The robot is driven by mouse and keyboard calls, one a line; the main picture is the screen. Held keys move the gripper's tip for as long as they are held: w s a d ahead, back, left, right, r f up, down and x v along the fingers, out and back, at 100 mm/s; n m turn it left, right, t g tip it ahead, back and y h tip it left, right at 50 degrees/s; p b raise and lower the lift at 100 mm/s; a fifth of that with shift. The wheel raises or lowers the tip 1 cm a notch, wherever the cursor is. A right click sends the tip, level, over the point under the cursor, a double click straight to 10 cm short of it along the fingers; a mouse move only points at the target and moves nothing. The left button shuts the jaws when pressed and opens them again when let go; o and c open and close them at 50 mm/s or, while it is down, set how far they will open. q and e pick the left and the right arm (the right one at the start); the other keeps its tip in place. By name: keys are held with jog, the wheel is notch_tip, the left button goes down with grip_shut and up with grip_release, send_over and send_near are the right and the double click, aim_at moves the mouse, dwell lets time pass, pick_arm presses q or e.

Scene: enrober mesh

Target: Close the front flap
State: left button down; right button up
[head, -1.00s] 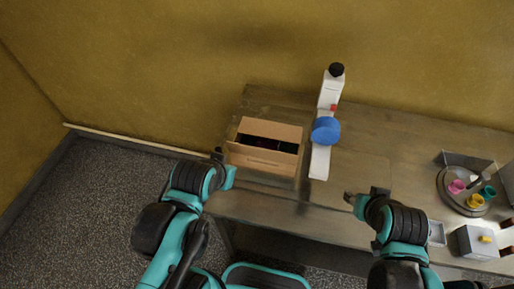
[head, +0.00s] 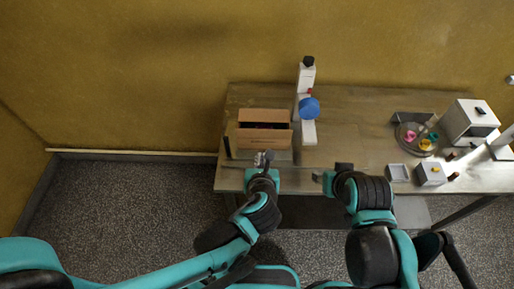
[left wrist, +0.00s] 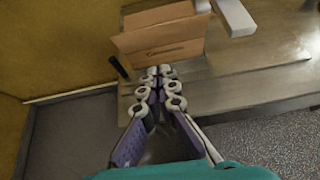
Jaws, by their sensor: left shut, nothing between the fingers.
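A brown cardboard box (head: 241,144) stands open-topped near the left end of the table, with dark contents inside. Its printed front panel, apparently the front flap (head: 264,138), faces me. It also shows in the left wrist view (left wrist: 180,47), standing up, with the back panel (left wrist: 158,15) behind it. My left gripper (head: 264,157) is in front of the box, near the middle of its front. In the left wrist view its fingertips (left wrist: 159,71) are together and empty, just below the front panel; I cannot tell whether they touch it. My right gripper (head: 328,176) is at the table's front edge, fingers unclear.
A white device with a blue roller (head: 308,108) stands right of the box. Farther right are a round tray (head: 403,134) with coloured cups, a small square tray (head: 398,173), a small grey box (head: 431,175) and a white machine (head: 468,121). The table's middle (head: 355,130) is clear.

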pick_arm(q)
jog(key=b, duration=0.3)
send_near(263, 132)
notch_tip(263, 132, down, 4)
jog(key=w, duration=0.4)
jog(key=shift+a+r+p, duration=0.15)
jog(key=shift+r+p, duration=0.15)
jog(key=shift+p, duration=0.05)
jog(key=shift+w+r, duration=0.1)
jog(key=shift+w, duration=0.4)
